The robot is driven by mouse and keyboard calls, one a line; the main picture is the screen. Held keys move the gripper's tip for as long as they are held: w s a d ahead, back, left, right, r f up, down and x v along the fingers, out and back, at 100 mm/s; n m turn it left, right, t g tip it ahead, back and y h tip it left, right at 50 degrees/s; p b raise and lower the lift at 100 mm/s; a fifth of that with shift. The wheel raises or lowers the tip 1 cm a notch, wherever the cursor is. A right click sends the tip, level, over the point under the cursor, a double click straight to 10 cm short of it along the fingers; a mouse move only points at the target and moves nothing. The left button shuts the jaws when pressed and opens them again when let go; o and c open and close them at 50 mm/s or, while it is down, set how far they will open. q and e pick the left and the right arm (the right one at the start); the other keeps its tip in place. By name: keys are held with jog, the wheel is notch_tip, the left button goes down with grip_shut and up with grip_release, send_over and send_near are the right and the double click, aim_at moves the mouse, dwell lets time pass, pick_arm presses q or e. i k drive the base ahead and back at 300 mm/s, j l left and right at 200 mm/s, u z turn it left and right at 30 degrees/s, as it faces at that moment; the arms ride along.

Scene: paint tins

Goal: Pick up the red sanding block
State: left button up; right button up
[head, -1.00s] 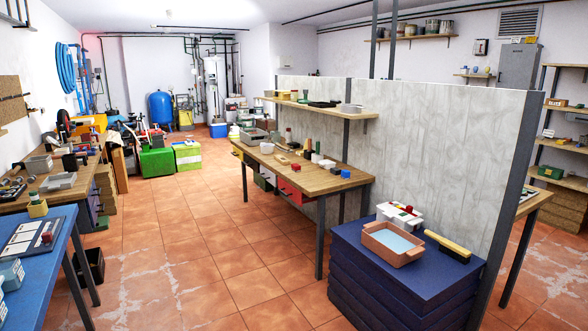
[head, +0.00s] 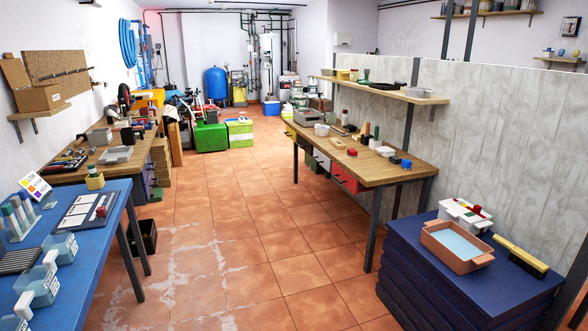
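Several small red items show, and I cannot tell for sure which is the sanding block. Another small red piece (head: 352,152) lies on the wooden workbench at the centre right. A red piece (head: 476,209) also lies on a white box on the dark blue stack at the right. Neither of my grippers is in view.
The tiled floor (head: 240,250) between the tables is clear. The dark blue stack (head: 440,290) stands at the right.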

aim_at(352, 153)
jog(key=i, duration=4)
jog(key=i+j+z, duration=0.25)
jog(key=i, duration=0.25)
jog(key=i+j+z, duration=0.1)
jog(key=i+z, duration=0.2)
jog(key=i, duration=0.2)
jog(key=i+j+z, duration=0.95)
jog(key=z, duration=0.15)
jog(key=i+j+z, duration=0.15)
jog(key=j+z, duration=0.15)
jog(key=i+j+z, duration=0.25)
jog(key=j, duration=0.25)
jog(key=j+z, duration=0.3)
